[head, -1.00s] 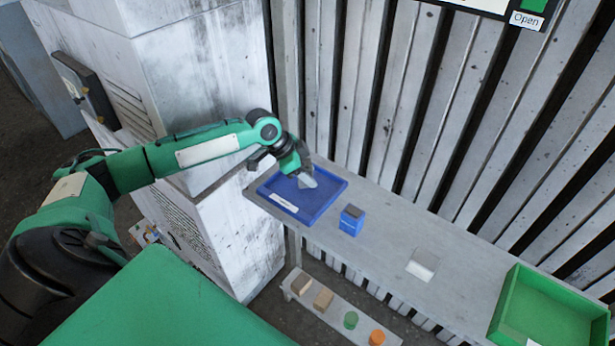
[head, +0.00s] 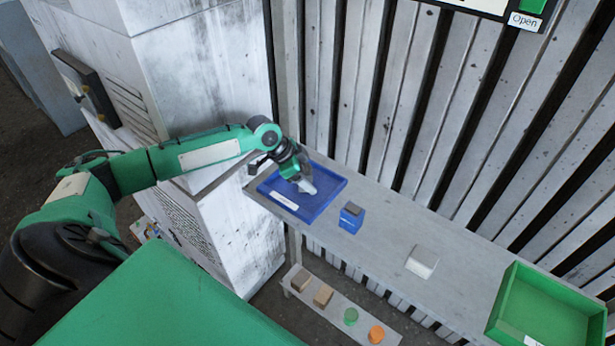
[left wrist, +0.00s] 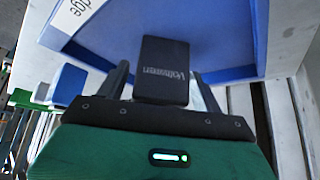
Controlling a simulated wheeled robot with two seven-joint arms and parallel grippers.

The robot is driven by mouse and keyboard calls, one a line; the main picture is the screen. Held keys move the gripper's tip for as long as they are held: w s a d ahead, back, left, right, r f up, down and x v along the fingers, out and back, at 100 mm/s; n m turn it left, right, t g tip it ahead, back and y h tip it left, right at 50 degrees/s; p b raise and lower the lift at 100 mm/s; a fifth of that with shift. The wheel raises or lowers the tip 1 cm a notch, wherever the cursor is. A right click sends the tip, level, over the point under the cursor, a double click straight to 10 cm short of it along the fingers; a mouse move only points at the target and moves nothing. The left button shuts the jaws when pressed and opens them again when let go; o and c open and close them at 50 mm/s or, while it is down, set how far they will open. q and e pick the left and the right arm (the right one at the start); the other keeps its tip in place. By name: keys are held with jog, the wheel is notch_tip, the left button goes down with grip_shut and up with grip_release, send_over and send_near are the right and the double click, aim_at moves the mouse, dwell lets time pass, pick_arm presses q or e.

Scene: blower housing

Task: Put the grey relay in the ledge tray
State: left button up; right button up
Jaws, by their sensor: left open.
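The ledge tray (head: 333,186) is a shallow blue tray with a white label, at the left end of the grey ledge. Its floor and label also show in the left wrist view (left wrist: 210,25). My left gripper (head: 306,185) is open over the tray, pointing down. A light-grey piece shows at its tips; I cannot tell whether it is the grey relay or the fingers. In the left wrist view a dark lettered block (left wrist: 163,70) shows between the fingers; I cannot tell if it is my gripper's part. My right gripper is not in view.
A blue block with a dark top (head: 351,218) stands right of the tray. A grey block with a pale front (head: 422,262) stands further right, then a green tray (head: 494,318). A low shelf (head: 338,318) below holds several small pieces. A slatted wall backs the ledge.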

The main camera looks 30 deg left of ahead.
pick_arm(q)
jog(key=b+v, duration=0.2)
jog(key=v, duration=0.9)
jog(key=shift+r+b, duration=0.35)
jog(key=shift+a, duration=0.15)
